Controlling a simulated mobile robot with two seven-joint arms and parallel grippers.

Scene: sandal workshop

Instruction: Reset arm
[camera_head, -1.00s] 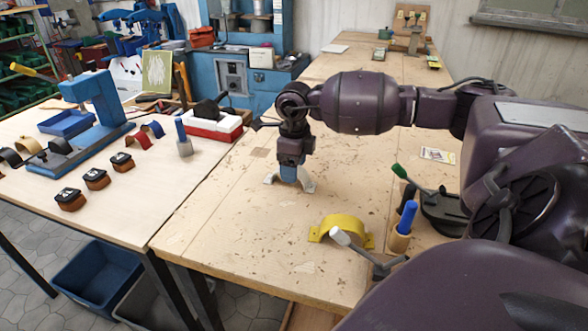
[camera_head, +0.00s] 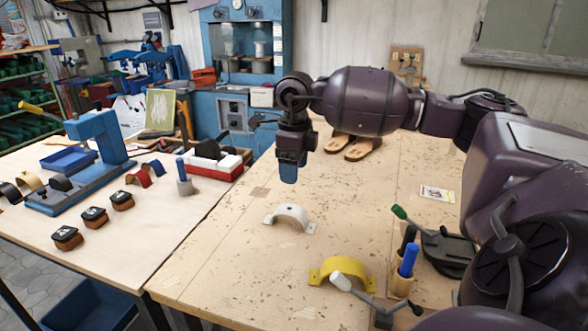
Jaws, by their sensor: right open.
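My right gripper (camera_head: 288,178) hangs above the wooden workbench (camera_head: 225,235), pointing down, with blue fingertips. It is open and empty. A white curved strap (camera_head: 289,214) stands as an arch on the bench below the gripper, apart from it. A yellow curved strap (camera_head: 343,267) stands as an arch nearer the front edge. My right arm reaches in from the right side. My left gripper is not in view.
A holder with a blue marker (camera_head: 408,260) and a dark stand (camera_head: 447,248) are at the right. A pair of sandals (camera_head: 352,147) lies behind the arm. On the left table are a blue press (camera_head: 98,150), brushes (camera_head: 95,216) and a red-and-white box (camera_head: 217,163).

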